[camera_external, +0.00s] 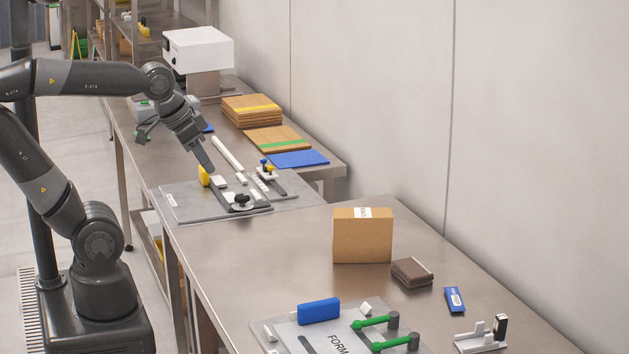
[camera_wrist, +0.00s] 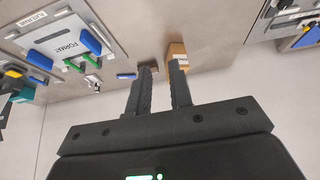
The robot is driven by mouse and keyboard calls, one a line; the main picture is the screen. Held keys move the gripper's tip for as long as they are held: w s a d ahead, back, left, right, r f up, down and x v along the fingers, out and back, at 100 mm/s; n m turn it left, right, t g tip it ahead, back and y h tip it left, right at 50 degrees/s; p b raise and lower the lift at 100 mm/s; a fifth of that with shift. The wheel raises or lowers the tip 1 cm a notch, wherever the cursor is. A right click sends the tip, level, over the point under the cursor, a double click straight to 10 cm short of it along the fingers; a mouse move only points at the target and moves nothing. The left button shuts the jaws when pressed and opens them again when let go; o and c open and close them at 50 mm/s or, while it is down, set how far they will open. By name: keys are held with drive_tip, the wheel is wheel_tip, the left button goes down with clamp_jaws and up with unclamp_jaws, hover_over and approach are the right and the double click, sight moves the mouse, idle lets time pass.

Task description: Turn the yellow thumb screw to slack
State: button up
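A yellow rounded piece (camera_external: 204,176) stands at the back left of the grey fixture plate (camera_external: 185,207) on the far table. Smaller yellow and blue parts (camera_external: 268,168) sit farther right on that plate. I cannot tell for sure which yellow part is the thumb screw. My gripper (camera_external: 208,167) points down beside the yellow rounded piece in the external view, and contact cannot be made out. In the wrist view my gripper (camera_wrist: 160,72) shows two dark fingers apart with nothing held between them. The yellow rounded piece is not clearly seen there.
A black knob (camera_external: 241,199) and a white bar (camera_external: 228,153) are on the fixture plate. The near table holds a cardboard box (camera_external: 362,238), a brown block (camera_external: 412,272) and a FORMAT plate with green handles (camera_external: 376,323). Stacked boards (camera_external: 251,108) lie behind. The near table's middle is clear.

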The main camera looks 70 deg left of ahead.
drive_tip(key=o, duration=0.4)
drive_tip(key=w+a+r, duration=0.2)
drive_tip(key=w+a, duration=0.2)
drive_tip(key=w, duration=0.2)
drive_tip(key=w+a+r+n, duration=0.1)
drive_tip(key=w+a, duration=0.3)
drive_tip(key=w, duration=0.2)
drive_tip(key=shift+w+a+r, duration=0.15)
drive_tip(key=shift+w+r, duration=0.2)
drive_tip(key=shift+r, duration=0.05)
drive_tip(key=n+g+y, duration=0.1)
drive_tip(key=n, duration=0.1)
hover_over(270, 166)
drive_tip(key=s+d, duration=0.1)
drive_tip(key=s, duration=0.4)
wheel_tip(270, 166, down, 18)
drive_tip(key=x, duration=1)
clamp_jaws()
